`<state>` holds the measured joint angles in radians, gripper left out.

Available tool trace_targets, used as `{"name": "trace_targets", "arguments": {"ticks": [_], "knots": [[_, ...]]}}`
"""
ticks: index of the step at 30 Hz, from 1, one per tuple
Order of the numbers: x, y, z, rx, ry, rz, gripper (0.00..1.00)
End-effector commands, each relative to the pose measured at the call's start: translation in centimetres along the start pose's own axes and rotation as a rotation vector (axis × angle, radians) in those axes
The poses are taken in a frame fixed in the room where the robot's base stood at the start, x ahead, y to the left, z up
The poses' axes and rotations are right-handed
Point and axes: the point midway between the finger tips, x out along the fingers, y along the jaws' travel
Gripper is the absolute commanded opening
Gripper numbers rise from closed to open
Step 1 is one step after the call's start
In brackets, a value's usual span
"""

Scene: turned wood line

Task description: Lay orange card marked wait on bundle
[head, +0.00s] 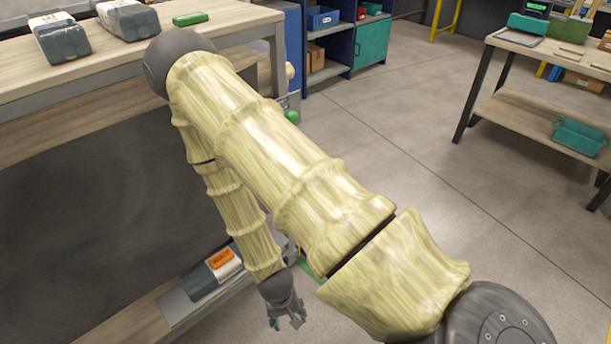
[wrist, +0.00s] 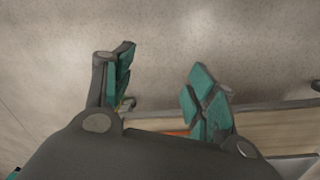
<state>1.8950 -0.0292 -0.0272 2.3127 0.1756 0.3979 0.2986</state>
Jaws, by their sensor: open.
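The orange card (head: 223,261), with dark lettering too small to read surely, appears to lie on top of a dark grey bundle (head: 202,284) on the lower shelf. An orange sliver (wrist: 178,133) shows between my fingers in the wrist view, at the edge of the wooden shelf; it may be the card. My gripper (head: 287,323) is open and empty, pointing down to the right of the shelf, apart from the card and bundle. Its teal-padded fingers (wrist: 162,92) stand well apart in the wrist view.
Two grey bundles with pale labels (head: 60,36) (head: 128,18) and a green block (head: 190,19) lie on the upper bench. A pale grey plate (head: 178,312) lies under the dark bundle. Open floor (head: 400,130) spreads right, towards another bench (head: 545,95).

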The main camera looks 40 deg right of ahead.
Motion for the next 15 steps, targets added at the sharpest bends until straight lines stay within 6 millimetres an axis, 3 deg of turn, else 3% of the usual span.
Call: {"name": "trace_targets", "arguments": {"ticks": [1, 6, 10, 15], "knots": [[0.7, 0.9, 2.6, -0.081, -0.013, -0.013, 0.57], [1.3, 1.9, 7.9, -0.303, -0.012, -0.077, 0.57], [1.3, 2.2, 9.8, -0.383, -0.007, -0.107, 0.57], [1.3, 2.2, 10.2, -0.406, -0.003, -0.116, 0.57]]}}
